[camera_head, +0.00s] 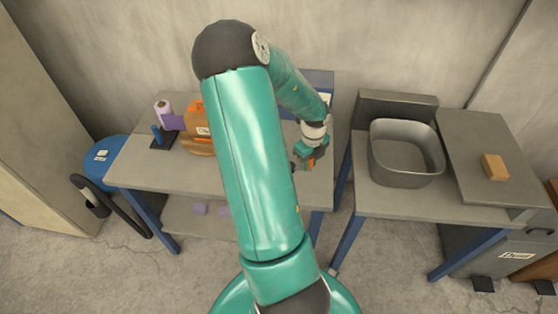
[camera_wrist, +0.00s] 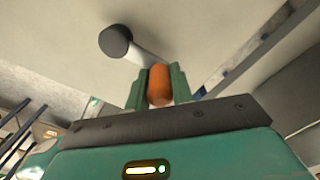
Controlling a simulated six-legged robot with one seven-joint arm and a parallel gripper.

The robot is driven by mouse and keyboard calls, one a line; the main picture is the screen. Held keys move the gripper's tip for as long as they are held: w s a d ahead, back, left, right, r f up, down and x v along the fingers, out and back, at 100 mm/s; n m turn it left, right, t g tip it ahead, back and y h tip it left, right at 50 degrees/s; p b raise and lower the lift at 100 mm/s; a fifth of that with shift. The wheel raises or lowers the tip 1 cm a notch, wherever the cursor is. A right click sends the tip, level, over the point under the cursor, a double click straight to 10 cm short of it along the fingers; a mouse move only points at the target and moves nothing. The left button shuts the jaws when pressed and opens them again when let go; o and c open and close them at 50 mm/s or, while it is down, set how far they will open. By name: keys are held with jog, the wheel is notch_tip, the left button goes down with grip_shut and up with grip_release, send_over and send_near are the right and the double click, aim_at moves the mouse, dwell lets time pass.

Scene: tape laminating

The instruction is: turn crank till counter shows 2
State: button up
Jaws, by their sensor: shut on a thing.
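My gripper (camera_wrist: 159,92) is shut on the orange crank handle (camera_wrist: 158,82) in the wrist view, with one green finger on each side of it. A pale crank arm (camera_wrist: 141,54) runs from near the handle to a dark round end (camera_wrist: 115,40). In the head view my gripper (camera_head: 311,160) is low at the right part of the left table, with a bit of orange at its tip. An orange machine (camera_head: 195,118) with a white label shows to the left of my arm. My arm hides much of the machine. I see no readable counter number.
The left table (camera_head: 140,175) also bears a purple roll (camera_head: 162,108) on a dark stand. A blue drum (camera_head: 105,158) stands to its left. On the right table are a grey basin (camera_head: 405,178) and a tan block (camera_head: 495,167). A gap separates the tables.

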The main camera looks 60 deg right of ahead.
dwell(0.4)
jog(key=shift+w+d, duration=1.15)
jog(key=shift+w+d, duration=0.25)
jog(key=shift+w, duration=0.55)
jog(key=shift+w+d, duration=0.2)
jog(key=shift+w, duration=0.55)
